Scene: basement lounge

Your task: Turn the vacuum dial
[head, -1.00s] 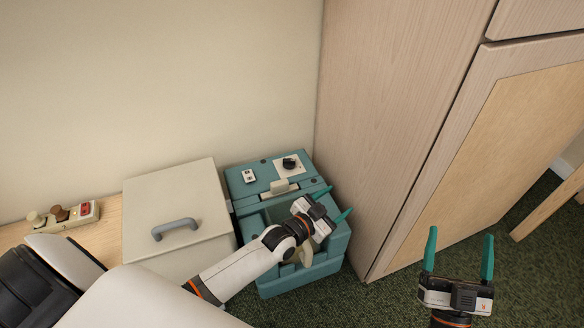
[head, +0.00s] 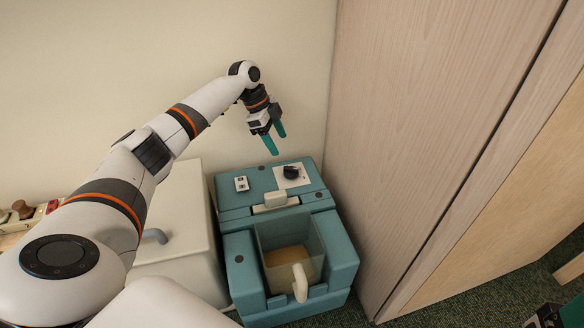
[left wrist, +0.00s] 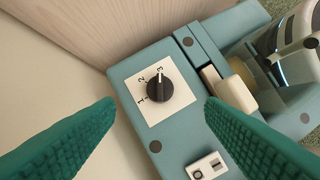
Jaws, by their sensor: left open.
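The teal vacuum (head: 232,212) stands against the wall beside a wooden cabinet. Its black dial (head: 291,172) sits on a white plate on the top. In the left wrist view the dial (left wrist: 159,90) has marks 1, 2 and 3, and its white pointer line looks turned toward 3. My left gripper (head: 276,137) is open and empty, above and behind the dial, fingers pointing down. In the wrist view its green fingers (left wrist: 160,103) lie either side of the dial, apart from it. My right gripper (head: 560,314) is only partly visible at the bottom right corner.
A white switch (head: 241,183) and a pale latch (head: 275,199) are near the dial. A clear bin (head: 300,240) with a pale handle is at the vacuum's front. A lidded cream box (head: 190,215) stands left; the cabinet (head: 400,130) closes off the right.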

